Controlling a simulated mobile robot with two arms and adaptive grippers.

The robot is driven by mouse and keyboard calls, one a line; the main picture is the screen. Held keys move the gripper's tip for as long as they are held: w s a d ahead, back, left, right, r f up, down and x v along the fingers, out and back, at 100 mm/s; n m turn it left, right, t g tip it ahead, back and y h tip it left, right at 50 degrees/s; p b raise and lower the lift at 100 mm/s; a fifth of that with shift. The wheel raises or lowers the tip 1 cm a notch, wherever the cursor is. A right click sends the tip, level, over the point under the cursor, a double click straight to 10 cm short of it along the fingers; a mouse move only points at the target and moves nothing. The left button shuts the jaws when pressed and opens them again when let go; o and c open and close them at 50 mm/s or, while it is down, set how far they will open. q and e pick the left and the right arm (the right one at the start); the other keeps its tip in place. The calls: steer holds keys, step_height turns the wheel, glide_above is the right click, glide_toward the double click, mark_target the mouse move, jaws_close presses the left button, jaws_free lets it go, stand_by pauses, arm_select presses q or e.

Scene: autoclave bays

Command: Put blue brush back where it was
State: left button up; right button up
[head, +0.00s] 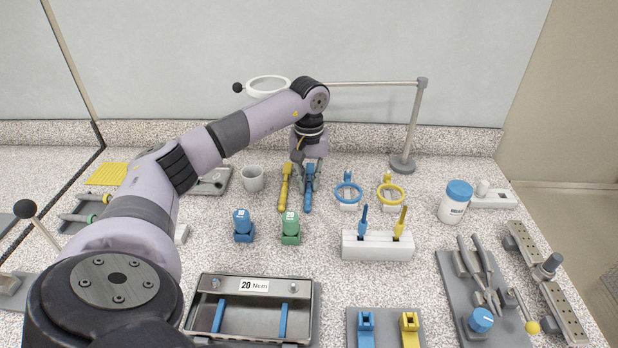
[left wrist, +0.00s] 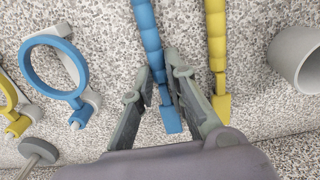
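A blue brush (head: 309,190) lies by a yellow brush (head: 285,190) on the speckled counter at the back middle, the two side by side. My left gripper (head: 309,165) points down over the blue brush. In the left wrist view its fingertips (left wrist: 159,68) are on either side of the blue brush (left wrist: 146,25), close against it, and look shut on it. The brush's flat end (left wrist: 170,121) shows between the fingers. I cannot tell if it is raised off the counter. The yellow brush (left wrist: 215,40) lies apart, to the right in that view. My right gripper is not in view.
A grey cup (head: 252,179) stands left of the brushes. Blue and yellow rings (head: 349,193) are at the right, near a ring stand (head: 403,163). Blue and green bottles (head: 243,227), a white holder (head: 377,247) and a metal tray (head: 318,310) stand in front.

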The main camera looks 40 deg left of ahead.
arm_select(q)
steer(key=o, duration=0.5)
steer(key=shift+c, duration=0.2)
step_height(320, 180, up, 12)
stand_by(0.4)
steer(key=shift+w+a, duration=0.1)
